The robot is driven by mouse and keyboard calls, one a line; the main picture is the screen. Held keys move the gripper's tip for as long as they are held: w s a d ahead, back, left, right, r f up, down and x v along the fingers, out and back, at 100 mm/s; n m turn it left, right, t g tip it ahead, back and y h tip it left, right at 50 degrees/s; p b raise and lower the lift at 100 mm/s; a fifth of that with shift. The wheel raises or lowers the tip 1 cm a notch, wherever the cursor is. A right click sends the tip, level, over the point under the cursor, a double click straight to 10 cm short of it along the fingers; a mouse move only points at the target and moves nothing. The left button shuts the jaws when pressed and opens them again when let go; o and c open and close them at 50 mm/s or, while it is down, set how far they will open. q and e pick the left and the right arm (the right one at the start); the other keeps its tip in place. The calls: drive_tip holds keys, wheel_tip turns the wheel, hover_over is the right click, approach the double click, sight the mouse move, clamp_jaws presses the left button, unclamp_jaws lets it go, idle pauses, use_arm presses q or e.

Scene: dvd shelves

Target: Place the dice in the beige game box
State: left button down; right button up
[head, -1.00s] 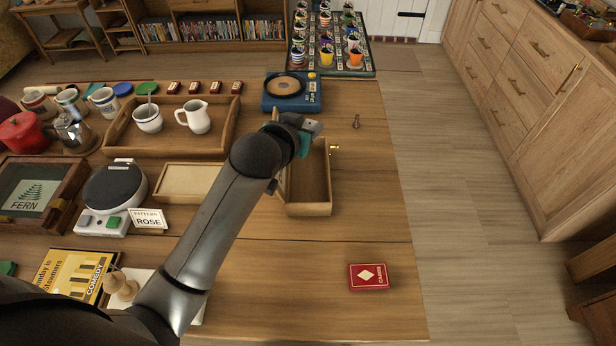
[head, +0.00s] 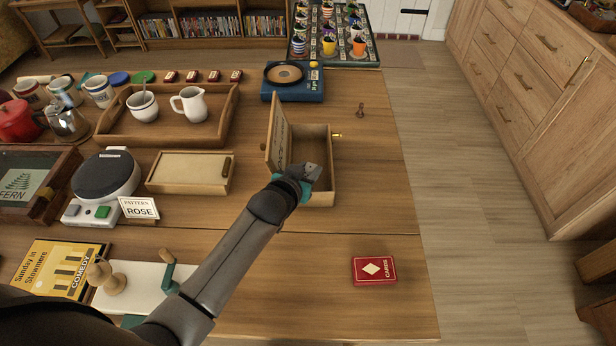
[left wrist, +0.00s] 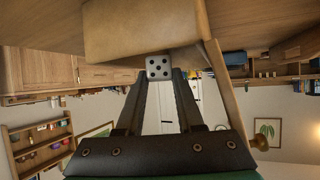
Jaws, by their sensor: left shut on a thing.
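My left gripper (head: 314,172) is over the near part of an open wooden box (head: 318,199) with its hinged lid (head: 277,135) raised on the left side. In the left wrist view the fingers (left wrist: 158,75) are shut on a white die (left wrist: 158,68) with dark pips, held at the fingertips. Pale wooden panels (left wrist: 135,35) show close beyond the die. The die is hidden in the head view. A flat, closed beige box (head: 188,171) lies left of the open one. My right gripper is not in view.
A red card box (head: 374,270) lies at the near right. A wooden tray (head: 225,115) with a jug and cup, a blue device (head: 293,85) and a small brown piece (head: 360,110) lie farther back. The table around the card box is clear.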

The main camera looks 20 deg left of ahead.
use_arm(q)
drive_tip(key=shift+f, duration=0.85)
drive_tip(key=shift+f+b, duration=0.4)
drive_tip(key=shift+f, duration=0.2)
drive_tip(key=c, duration=0.8)
unclamp_jaws()
drive_tip(key=shift+r+p, duration=0.3)
drive_tip(key=shift+r, duration=0.25)
drive_tip(key=p+v, duration=0.3)
drive_tip(key=v, duration=0.9)
drive_tip(key=shift+p, duration=0.35)
